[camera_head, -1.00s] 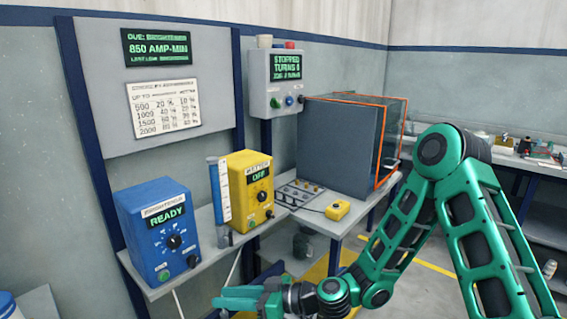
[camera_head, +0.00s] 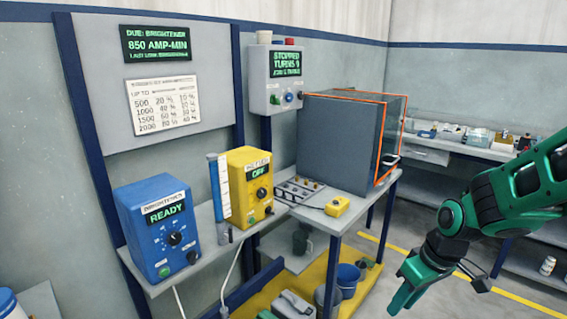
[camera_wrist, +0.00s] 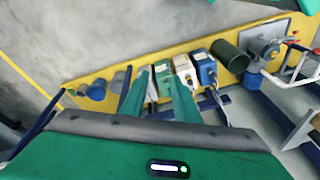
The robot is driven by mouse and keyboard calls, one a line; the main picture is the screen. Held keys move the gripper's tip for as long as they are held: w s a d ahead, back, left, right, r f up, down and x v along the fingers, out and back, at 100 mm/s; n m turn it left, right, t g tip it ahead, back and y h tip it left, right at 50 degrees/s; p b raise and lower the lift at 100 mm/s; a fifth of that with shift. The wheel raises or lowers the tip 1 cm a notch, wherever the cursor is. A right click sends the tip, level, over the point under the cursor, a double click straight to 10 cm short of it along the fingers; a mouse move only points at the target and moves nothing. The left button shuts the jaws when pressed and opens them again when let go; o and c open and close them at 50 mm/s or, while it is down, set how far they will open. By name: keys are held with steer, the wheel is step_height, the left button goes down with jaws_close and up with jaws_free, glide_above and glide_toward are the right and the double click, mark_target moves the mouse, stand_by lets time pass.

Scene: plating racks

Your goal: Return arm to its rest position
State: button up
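My green arm reaches in from the right side of the head view. My gripper (camera_head: 402,292) hangs low right of centre, tilted down and apart from the benches. In the wrist view my two green fingers (camera_wrist: 160,85) stand apart with a gap between them. Nothing is held in that gap.
A blue box reading READY (camera_head: 160,228) and a yellow box reading OFF (camera_head: 248,188) stand on the left shelf. A dark cabinet with orange edges (camera_head: 338,145) stands on the bench behind. A blue bucket (camera_head: 348,278) is on the yellow floor tray. Open floor lies around my gripper.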

steer(key=s+d+r+m+g+h, duration=0.1)
steer(key=s+d+r+m, duration=0.3)
steer(key=s, duration=0.5)
steer(key=s+d+r+m, duration=0.5)
steer(key=s+d+m, duration=0.2)
steer(key=s+d, duration=0.2)
steer(key=shift+s+d+g+h, duration=0.2)
steer(key=shift+d+g+h, duration=0.05)
steer(key=shift+g+h, duration=0.15)
steer(key=shift+w+f, duration=0.3)
steer(key=shift+w, duration=0.35)
